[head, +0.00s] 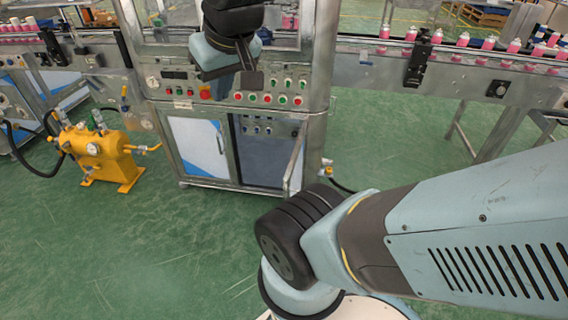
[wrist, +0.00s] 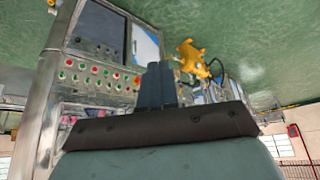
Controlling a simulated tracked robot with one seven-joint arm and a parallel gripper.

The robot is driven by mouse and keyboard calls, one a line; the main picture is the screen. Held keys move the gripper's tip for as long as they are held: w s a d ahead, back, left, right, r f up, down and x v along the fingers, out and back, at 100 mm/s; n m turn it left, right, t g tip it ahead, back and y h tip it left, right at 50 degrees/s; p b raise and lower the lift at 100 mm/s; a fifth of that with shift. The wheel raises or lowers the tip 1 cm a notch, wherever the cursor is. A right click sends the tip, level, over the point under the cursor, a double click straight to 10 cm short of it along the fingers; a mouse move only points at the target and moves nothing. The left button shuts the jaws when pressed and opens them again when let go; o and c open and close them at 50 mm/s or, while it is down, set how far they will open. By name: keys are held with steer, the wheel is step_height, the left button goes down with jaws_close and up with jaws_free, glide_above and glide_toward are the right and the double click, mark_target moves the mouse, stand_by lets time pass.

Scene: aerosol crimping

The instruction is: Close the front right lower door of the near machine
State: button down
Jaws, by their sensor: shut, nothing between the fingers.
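The near machine (head: 320,60) stands ahead with a button panel above its lower doors. Its front right lower door (head: 294,158) is swung open toward me, seen almost edge-on at the right of a dark compartment (head: 262,165). The front left lower door (head: 198,148), white and blue, is shut; it also shows in the wrist view (wrist: 145,43). My gripper (head: 222,88) is in front of the button panel, above and left of the open door and apart from it. In the wrist view my gripper's fingers (wrist: 158,70) are together and empty.
A yellow pump unit (head: 104,155) with hoses stands on the floor at the left. Conveyors with pink cans (head: 465,60) run out on both sides of the machine. Green floor (head: 170,240) in front of the doors is clear. A valve and dark hose (head: 330,172) are right of the open door.

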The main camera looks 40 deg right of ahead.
steer(key=w+d+f+m+g+y, duration=0.3)
steer(key=w+d+f+m+g, duration=0.2)
steer(key=w+d+f+m, duration=0.35)
steer(key=w+d+f+m+y, duration=0.2)
steer(key=d+f+m+y, duration=0.1)
steer(key=d+f, duration=0.35)
steer(key=w+d+f+m+y, duration=0.2)
steer(key=w+d+f+y, duration=0.1)
steer(key=d+f, duration=0.35)
steer(key=s+d+f+m+t+y, duration=0.35)
steer(key=d+f+m+t, duration=0.3)
steer(key=d+f, duration=0.65)
steer(key=m+t+h, duration=0.2)
steer(key=m+t, duration=0.6)
steer(key=m, duration=0.1)
glide_toward(291, 173)
steer(key=shift+g, duration=0.25)
steer(key=x, duration=0.7)
steer(key=shift+w+d, duration=0.15)
steer(key=shift+d, duration=0.1)
